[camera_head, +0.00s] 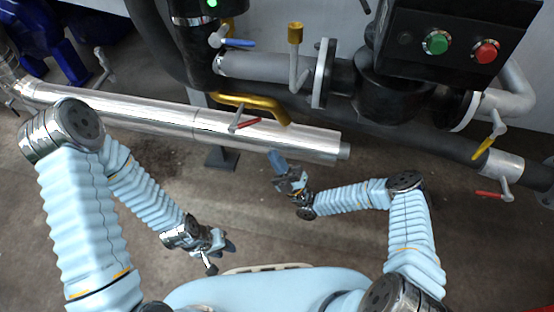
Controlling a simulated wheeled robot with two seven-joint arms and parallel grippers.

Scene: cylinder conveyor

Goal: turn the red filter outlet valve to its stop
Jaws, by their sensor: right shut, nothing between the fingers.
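Two red lever handles show, and I cannot tell for sure which is the filter outlet valve. One red handle (489,194) is on a small valve under the grey pipe at the far right. The other red handle (247,124) is on a small valve at the silver-wrapped pipe, left of centre. My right gripper (276,158) is shut and empty, pointing up beside the right end of the silver pipe, apart from both red handles. My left gripper (228,246) hangs low, left of centre, away from the valves; its finger opening is unclear.
The silver pipe (270,137) crosses the left half. Above it are a yellow handle (262,106), a blue lever (239,43) and a flange (324,73). A yellow lever (483,148) sits at the right. A control box carries green (437,43) and red (485,51) buttons. The floor below is open.

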